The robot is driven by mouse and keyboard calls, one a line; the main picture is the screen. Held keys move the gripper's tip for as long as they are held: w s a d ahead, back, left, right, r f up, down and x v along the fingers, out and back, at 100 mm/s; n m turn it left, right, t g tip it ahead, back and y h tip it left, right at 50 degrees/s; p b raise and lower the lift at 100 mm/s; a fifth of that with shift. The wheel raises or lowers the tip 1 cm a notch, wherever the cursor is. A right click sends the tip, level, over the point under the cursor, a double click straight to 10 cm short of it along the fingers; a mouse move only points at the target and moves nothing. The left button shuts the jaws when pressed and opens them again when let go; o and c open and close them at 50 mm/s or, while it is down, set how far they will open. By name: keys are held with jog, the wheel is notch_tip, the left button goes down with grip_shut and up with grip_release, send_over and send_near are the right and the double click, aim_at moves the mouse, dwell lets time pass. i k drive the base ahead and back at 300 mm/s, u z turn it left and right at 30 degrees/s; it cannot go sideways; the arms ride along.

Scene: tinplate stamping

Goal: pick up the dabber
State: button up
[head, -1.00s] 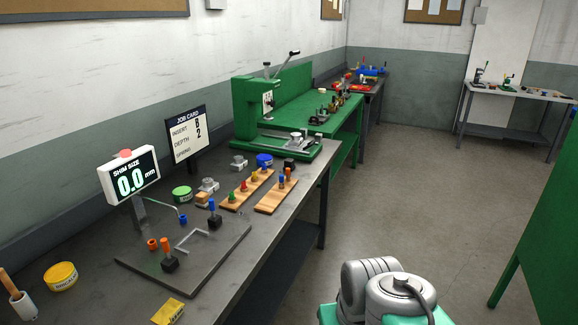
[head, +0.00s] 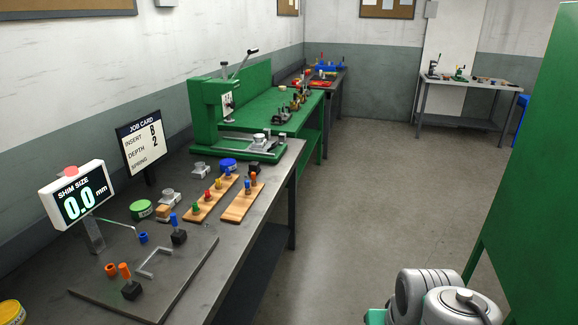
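I cannot make out a dabber for certain in the head view now. The near bench (head: 222,240) shows several small items, and none is clearly a dabber. A yellow tin (head: 12,312) is cut off at the lower left corner. My gripper is not in view; only grey and green parts of my own arm show at the lower right.
A dark plate (head: 195,262) with orange and blue pegged pieces lies on the bench, beside the shim size display (head: 78,196). Wooden peg strips (head: 242,203) and a green press (head: 208,112) stand farther back. Open floor (head: 370,190) lies right of the bench.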

aim_at(254, 166)
jog(key=u, duration=0.05)
jog(key=i, duration=3.3)
jog(key=u, duration=4.1)
